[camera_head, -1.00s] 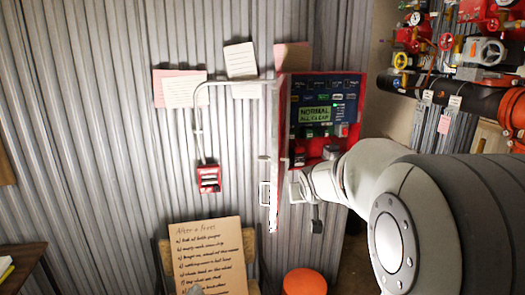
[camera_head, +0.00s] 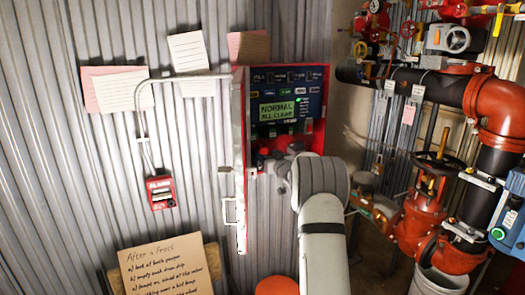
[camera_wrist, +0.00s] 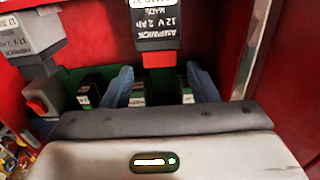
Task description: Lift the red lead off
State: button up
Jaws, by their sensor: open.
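A black block marked 12 V 2 Ah (camera_wrist: 158,25), its lettering upside down, is at the top middle of the wrist view. A red piece (camera_wrist: 160,60) sits at its lower end; I cannot tell for sure that it is the red lead. My gripper (camera_wrist: 160,70) is open, with one blue-grey finger on each side of the red piece and nothing seen gripped. A grey block (camera_wrist: 32,32) with a red piece (camera_wrist: 43,95) below it is at the left. In the head view my gripper reaches into the lower part of the open red cabinet (camera_head: 238,130), its fingers hidden.
Several dark green-and-black parts (camera_wrist: 137,95) lie behind the fingers. Red cabinet walls (camera_wrist: 285,80) close in on the right. The panel display (camera_head: 277,110) reads NORMAL ALL CLEAR. The cabinet door (camera_head: 240,200) stands open at left; pipes and a red valve (camera_head: 425,205) are at right.

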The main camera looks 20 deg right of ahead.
aim_at(262, 149)
jog(key=w+p, duration=0.1)
jog(key=w, duration=0.4)
jog(key=shift+w+a+f, duration=0.1)
jog(key=shift+w, duration=0.25)
jog(key=shift+c, duration=0.4)
grip_shut()
jog(key=shift+r+p, duration=0.85)
jog(key=shift+r, duration=0.5)
grip_release()
jog(key=shift+o, duration=0.4)
jog(key=shift+f, duration=0.1)
